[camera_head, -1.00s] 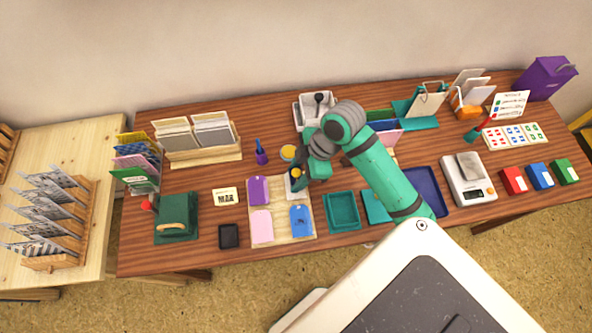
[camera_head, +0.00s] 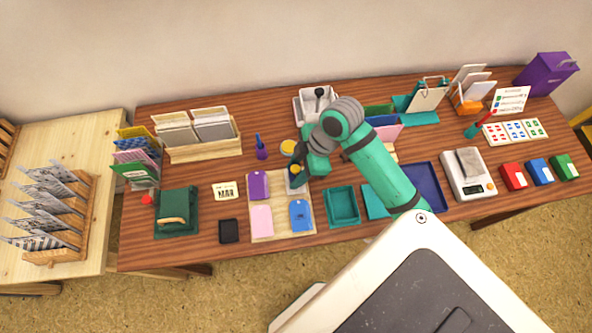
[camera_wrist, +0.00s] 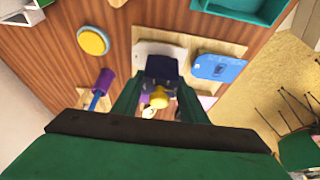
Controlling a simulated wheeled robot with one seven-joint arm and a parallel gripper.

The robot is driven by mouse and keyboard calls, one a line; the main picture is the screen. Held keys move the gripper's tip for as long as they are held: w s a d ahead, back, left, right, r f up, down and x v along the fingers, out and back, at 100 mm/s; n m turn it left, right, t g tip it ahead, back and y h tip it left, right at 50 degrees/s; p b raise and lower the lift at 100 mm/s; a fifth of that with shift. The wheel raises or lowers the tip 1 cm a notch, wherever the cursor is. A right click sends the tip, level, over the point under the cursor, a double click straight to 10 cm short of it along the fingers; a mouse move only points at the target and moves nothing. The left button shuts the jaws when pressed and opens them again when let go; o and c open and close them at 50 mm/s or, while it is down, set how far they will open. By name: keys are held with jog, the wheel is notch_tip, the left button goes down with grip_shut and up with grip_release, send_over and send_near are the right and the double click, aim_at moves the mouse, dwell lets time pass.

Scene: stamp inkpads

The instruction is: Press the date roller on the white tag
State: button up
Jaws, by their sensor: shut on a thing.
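The date roller (camera_wrist: 160,72), a dark block with a yellow knob, is between the fingers of my gripper (camera_wrist: 158,100) in the wrist view. My gripper is shut on it. In the head view the roller (camera_head: 296,172) shows partly beneath my gripper (camera_head: 303,170). The white tag (camera_wrist: 150,48) lies just beyond the roller in the wrist view and is partly covered by it. In the head view the tag (camera_head: 298,188) shows at the upper right of the wooden board (camera_head: 275,210). I cannot tell whether the roller touches the tag.
The board also holds a purple tag (camera_head: 259,185), a pink tag (camera_head: 262,221) and a blue tag (camera_head: 301,215). A yellow round pad (camera_head: 288,147) and a purple stamp (camera_head: 261,150) stand behind. A teal tray (camera_head: 342,207) is to the right, a black pad (camera_head: 229,231) to the left.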

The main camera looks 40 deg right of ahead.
aim_at(292, 168)
jog(key=shift+f, duration=0.45)
dwell(0.8)
jog(key=shift+r, duration=0.1)
jog(key=shift+w+r, duration=0.15)
jog(key=shift+r, duration=3.25)
